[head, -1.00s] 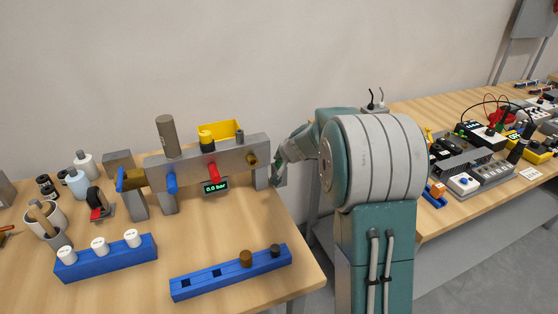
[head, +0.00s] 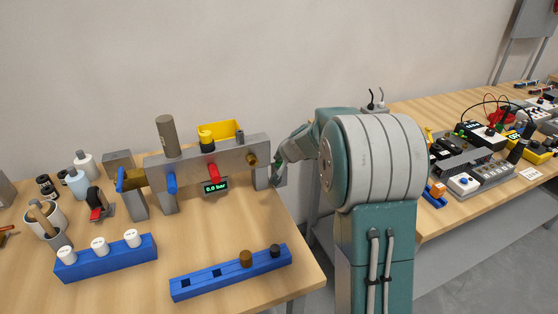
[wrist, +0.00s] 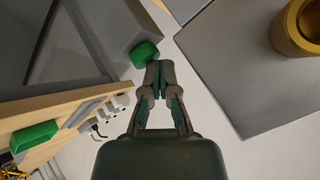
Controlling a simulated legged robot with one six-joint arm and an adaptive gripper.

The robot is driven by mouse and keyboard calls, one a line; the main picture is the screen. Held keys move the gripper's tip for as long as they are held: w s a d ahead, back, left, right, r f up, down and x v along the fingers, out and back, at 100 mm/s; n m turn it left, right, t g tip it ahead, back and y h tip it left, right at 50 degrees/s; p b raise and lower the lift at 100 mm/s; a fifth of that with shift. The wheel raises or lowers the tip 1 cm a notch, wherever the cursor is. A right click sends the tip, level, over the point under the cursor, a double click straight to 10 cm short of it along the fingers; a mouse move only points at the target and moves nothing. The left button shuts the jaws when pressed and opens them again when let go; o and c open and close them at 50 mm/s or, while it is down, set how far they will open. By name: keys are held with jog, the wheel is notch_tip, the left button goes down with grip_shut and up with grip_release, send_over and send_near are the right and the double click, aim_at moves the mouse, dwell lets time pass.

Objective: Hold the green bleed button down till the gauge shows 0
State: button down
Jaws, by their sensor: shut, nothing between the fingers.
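The gauge (head: 216,188) on the front of the grey manifold (head: 205,160) reads 0.0 bar. My gripper (head: 279,173) is at the right end of the manifold, partly covered by my own arm in the head view. In the wrist view my gripper (wrist: 158,68) is shut and empty, its tips right beside a green button (wrist: 145,53). The tips overlap the button's lower right edge in the picture; I cannot tell whether they press on it. The button cannot be made out clearly in the head view.
A blue rack (head: 205,285) and a blue block with white caps (head: 107,262) lie in front. Another green piece (wrist: 35,138) shows at left in the wrist view.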

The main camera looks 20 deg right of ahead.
aim_at(280, 163)
jog(key=shift+r, duration=1.05)
jog(key=shift+r, duration=2.5)
